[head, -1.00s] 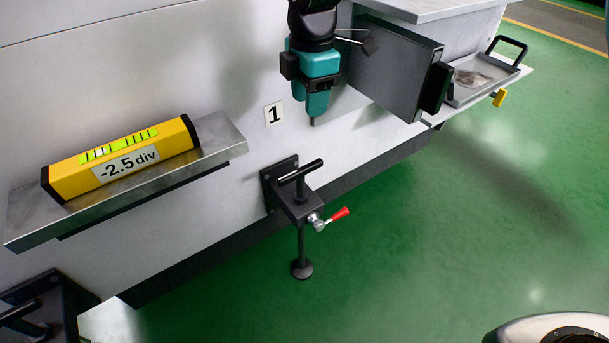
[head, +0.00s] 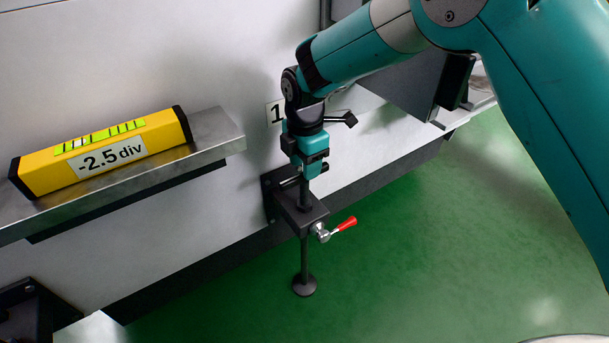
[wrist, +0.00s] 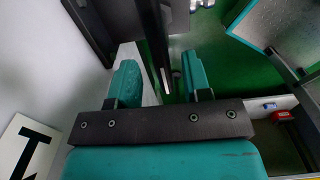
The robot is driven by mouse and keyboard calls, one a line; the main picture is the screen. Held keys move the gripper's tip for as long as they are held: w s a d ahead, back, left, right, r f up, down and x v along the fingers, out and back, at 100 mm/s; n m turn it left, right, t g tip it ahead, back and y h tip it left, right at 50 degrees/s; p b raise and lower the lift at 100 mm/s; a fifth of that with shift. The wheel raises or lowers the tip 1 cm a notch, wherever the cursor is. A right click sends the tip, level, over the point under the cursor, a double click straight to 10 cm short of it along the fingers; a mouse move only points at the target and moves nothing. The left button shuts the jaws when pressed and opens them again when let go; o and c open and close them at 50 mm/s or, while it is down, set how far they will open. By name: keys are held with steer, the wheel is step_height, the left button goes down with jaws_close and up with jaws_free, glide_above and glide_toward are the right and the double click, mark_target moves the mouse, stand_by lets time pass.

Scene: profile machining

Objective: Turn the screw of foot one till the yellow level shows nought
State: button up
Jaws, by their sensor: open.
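The yellow level (head: 45,172) lies on a grey metal ledge and its label reads -2.5 div. Foot one is a black bracket (head: 284,211) on the machine wall, below the "1" plate (head: 276,113). Its screw (head: 304,258) runs down to a round pad near the green floor. A red-tipped lever (head: 345,223) sticks out at the bracket's right. My gripper (head: 311,172) is open, just above the bracket, and partly hides the screw's dark handle bar (head: 289,183). In the wrist view, the handle bar (wrist: 153,45) shows between the two teal fingers; contact cannot be told.
The metal ledge (head: 215,135) juts out left of my gripper. A grey panel (head: 400,90) and a shelf stand behind my arm at the right. Another black bracket (head: 30,305) is at the lower left.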

mark_target(304, 188)
steer(key=shift+f, duration=1.15)
jaws_close()
steer(key=shift+r, duration=0.1)
